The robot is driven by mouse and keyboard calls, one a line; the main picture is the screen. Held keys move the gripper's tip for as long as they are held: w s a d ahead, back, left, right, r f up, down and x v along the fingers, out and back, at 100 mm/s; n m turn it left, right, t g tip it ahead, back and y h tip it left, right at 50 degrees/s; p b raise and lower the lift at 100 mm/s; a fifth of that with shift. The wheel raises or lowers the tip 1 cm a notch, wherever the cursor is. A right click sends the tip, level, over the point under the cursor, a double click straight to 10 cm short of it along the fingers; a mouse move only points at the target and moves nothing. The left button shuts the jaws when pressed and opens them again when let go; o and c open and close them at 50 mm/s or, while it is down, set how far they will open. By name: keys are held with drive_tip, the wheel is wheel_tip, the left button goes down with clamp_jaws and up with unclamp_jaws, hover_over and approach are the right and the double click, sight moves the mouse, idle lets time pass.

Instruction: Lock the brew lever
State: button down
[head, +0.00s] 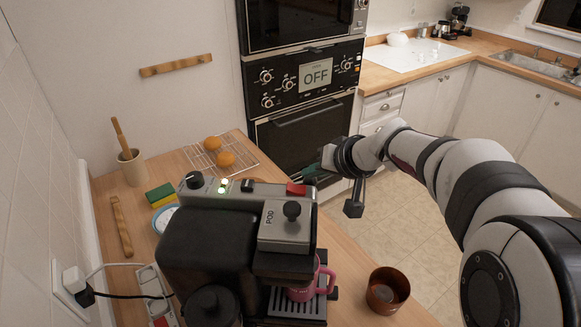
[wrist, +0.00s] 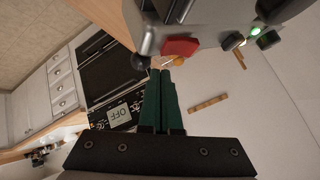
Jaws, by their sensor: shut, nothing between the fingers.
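A black and silver coffee machine (head: 215,235) stands on the wooden counter. Its silver top has a plate marked POD with a black knob (head: 292,210), and a red lever-like part (head: 296,189) at the back right edge. I cannot tell for sure which part is the brew lever. My gripper (head: 312,172) is beside the back right of the machine, close to the red part. In the wrist view my gripper (wrist: 161,74) has its green fingers together and empty, just below the red part (wrist: 180,47). A dark rounded part (wrist: 140,62) shows beside the fingertips.
A pink mug (head: 303,283) stands on the machine's drip tray. A brown cup (head: 387,289) is to its right. Behind are a wire rack (head: 240,160) with orange round items, a sponge (head: 160,195) and a utensil pot (head: 132,168). Wall ovens (head: 305,80) stand beyond the counter.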

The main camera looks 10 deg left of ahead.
drive_tip(key=shift+s+a+r, duration=0.1)
drive_tip(key=shift+s+r, duration=0.2)
drive_tip(key=shift+r, duration=0.25)
drive_tip(key=shift+s+r, duration=0.25)
drive_tip(key=shift+r, duration=0.25)
drive_tip(key=s+d+r, duration=0.4)
drive_tip(key=d+r, duration=0.1)
drive_tip(key=d, duration=0.1)
drive_tip(key=shift+s+d, duration=0.25)
drive_tip(key=shift+d, duration=0.1)
drive_tip(key=s+d+f+m+g+h, duration=0.1)
drive_tip(key=s+f, duration=0.3)
drive_tip(key=s, duration=0.6)
drive_tip(key=s+d+f+m+g+h, duration=0.2)
drive_tip(key=s+f+m+g, duration=0.1)
drive_tip(key=s, duration=0.7)
drive_tip(key=s+d+f+m+g+h, duration=0.2)
drive_tip(key=s+f, duration=0.4)
drive_tip(key=s, duration=0.4)
drive_tip(key=shift+f+m, duration=0.15)
drive_tip(key=shift+m, duration=0.75)
